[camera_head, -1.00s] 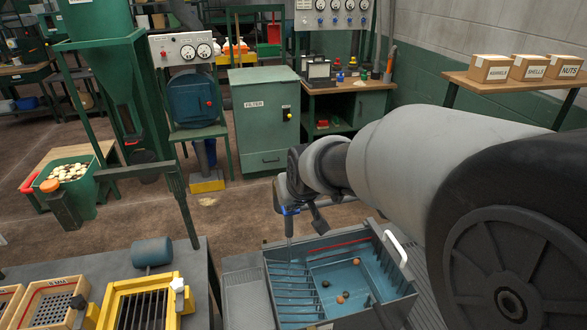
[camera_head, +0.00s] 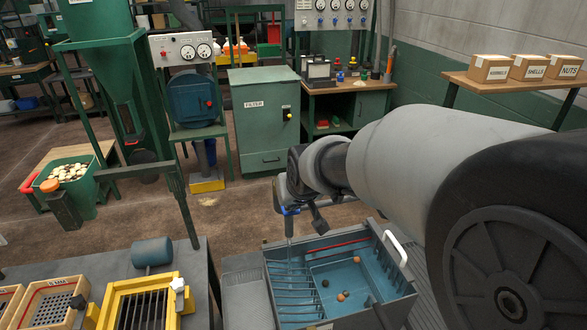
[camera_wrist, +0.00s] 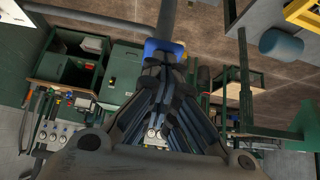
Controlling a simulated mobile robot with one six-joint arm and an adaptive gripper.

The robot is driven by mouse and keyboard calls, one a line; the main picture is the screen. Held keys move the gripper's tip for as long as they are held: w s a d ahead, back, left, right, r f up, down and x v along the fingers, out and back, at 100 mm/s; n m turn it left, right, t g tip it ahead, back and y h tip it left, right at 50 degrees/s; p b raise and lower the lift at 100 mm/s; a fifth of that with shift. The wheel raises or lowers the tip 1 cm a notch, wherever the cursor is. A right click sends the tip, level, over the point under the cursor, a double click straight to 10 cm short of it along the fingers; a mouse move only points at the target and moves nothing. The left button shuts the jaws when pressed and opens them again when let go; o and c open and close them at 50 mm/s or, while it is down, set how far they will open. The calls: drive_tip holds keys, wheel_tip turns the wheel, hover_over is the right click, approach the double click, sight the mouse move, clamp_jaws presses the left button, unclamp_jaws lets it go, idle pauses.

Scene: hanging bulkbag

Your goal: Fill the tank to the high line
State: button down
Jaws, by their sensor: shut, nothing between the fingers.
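The tank (camera_head: 385,303) is an open grey box with a blue inside at the bottom centre of the head view. A red line (camera_head: 338,243) runs along its far inner wall. Blue water seems to stand below that line; its exact level is hard to tell. Several small brown and dark balls (camera_head: 356,260) are in the right part. A grey spout (camera_head: 289,226) with a blue handle (camera_head: 290,210) points down over the tank's left part, with a faint pale stream below it. My gripper (camera_wrist: 165,62) is shut and empty, its tips at the blue handle; contact is unclear.
A white handle (camera_head: 396,247) rises at the tank's right edge. A green filter cabinet (camera_head: 264,135) and a workbench (camera_head: 361,103) stand behind. Open floor lies between.

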idle(0.9)
drive_tip(key=shift+r+p, duration=0.25)
drive_tip(key=shift+p, duration=0.1)
drive_tip(key=p+v, duration=0.4)
drive_tip(key=v, duration=0.8)
drive_tip(key=shift+s+r, duration=0.2)
drive_tip(key=shift+s, duration=0.15)
drive_tip(key=shift+d, duration=0.1)
drive_tip(key=s+d+f+m+g+h, duration=0.1)
drive_tip(key=s+d, duration=0.6)
drive_tip(key=s, duration=0.5)
drive_tip(key=s+d+f+m+g+h, duration=0.1)
drive_tip(key=s+d, duration=0.5)
drive_tip(key=s, duration=0.6)
drive_tip(key=shift+s+d+f+m+g, duration=0.15)
drive_tip(key=shift+d+f+m+g, duration=0.25)
drive_tip(key=shift+f+m, duration=0.2)
